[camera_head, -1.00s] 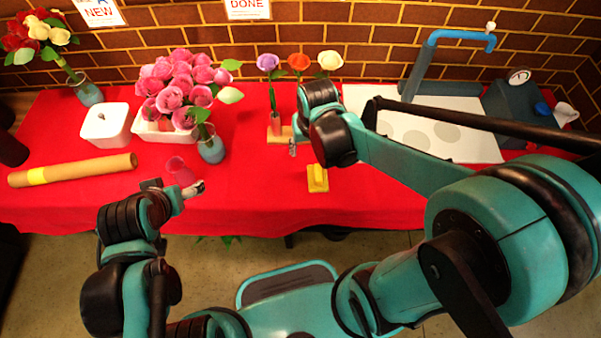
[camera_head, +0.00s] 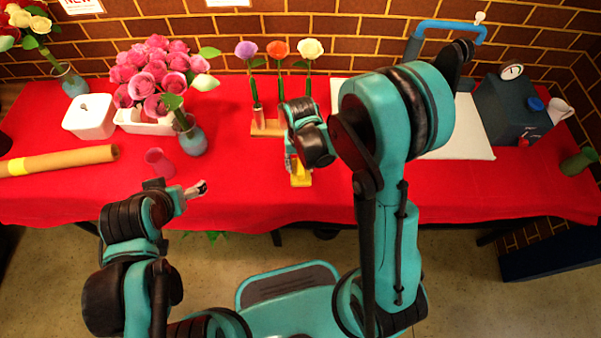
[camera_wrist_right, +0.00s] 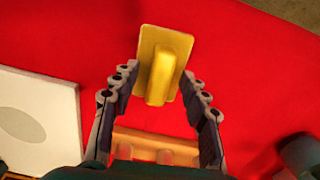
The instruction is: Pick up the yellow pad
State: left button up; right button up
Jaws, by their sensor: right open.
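The yellow pad (camera_head: 301,178) lies on the red tablecloth near the front edge, partly hidden by my right gripper. In the right wrist view it is a flat yellow plate with a raised ridge (camera_wrist_right: 158,80). My right gripper (camera_head: 291,166) is over the pad, pointing down. In the right wrist view its open fingers (camera_wrist_right: 159,74) lie on either side of the pad's ridge, with nothing held. I cannot tell whether they touch the pad. My left gripper (camera_head: 195,189) is at the table's front edge, left of the pad; its jaw state is unclear.
A wooden stand (camera_head: 267,128) with three flowers is behind the pad. A pink cup (camera_head: 159,162) and a blue vase (camera_head: 192,140) stand to the left. A white board (camera_head: 465,140) lies to the right. The cloth right of the pad is clear.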

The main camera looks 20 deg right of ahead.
aim_at(301, 166)
jog(key=shift+f, duration=0.45)
jog(key=shift+r, duration=0.15)
grip_shut()
jog(key=shift+r, duration=0.1)
notch_tip(301, 166, up, 4)
jog(key=p, duration=0.2)
jog(key=shift+r+p, duration=0.2)
jog(key=shift+p, duration=0.1)
jog(key=s+a+r+p, duration=0.2)
jog(key=s+r, duration=0.4)
jog(key=s, duration=0.5)
jog(key=shift+s+a+r+p, duration=0.2)
jog(key=shift+p, duration=0.7)
